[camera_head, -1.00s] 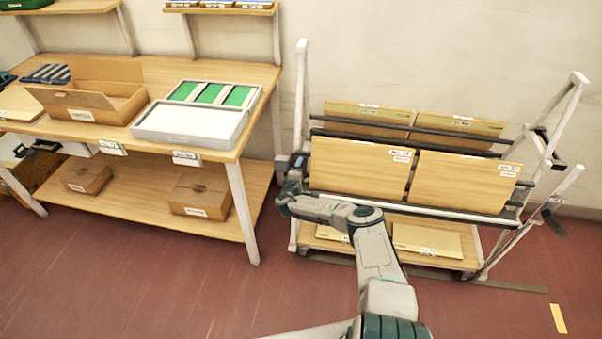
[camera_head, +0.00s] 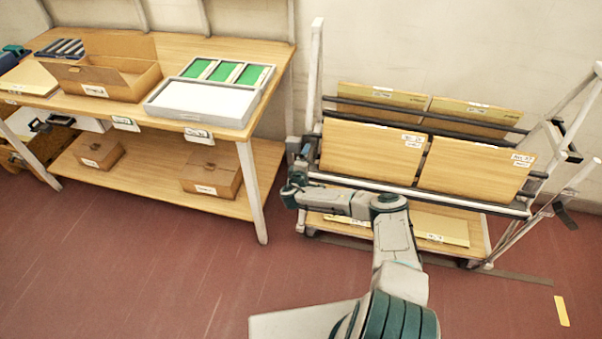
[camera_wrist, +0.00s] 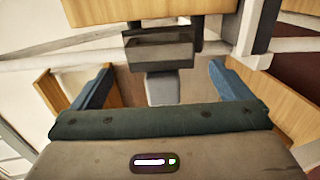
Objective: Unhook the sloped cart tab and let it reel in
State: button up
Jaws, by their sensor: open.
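The sloped cart (camera_head: 430,204) stands against the wall, with tilted wooden boards on its rails. My gripper (camera_wrist: 160,76) is at the cart's left post, largely hidden by my own wrist in the head view. In the wrist view its two blue fingers are open and spread. Between and beyond them are a dark grey block (camera_wrist: 158,52) and a pale grey tab-like piece (camera_wrist: 162,88) below it. The fingers show gaps on both sides of this piece. I cannot tell whether it is hooked on anything.
A wooden workbench (camera_head: 215,117) stands left of the cart, with an open cardboard box (camera_head: 110,75) and a grey tray (camera_head: 203,97) on it. A cardboard box (camera_head: 212,172) sits on its lower shelf. The red floor (camera_head: 160,260) in front is clear.

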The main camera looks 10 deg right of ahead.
jog(key=v, duration=0.8)
jog(key=shift+a, duration=0.1)
dwell(0.7)
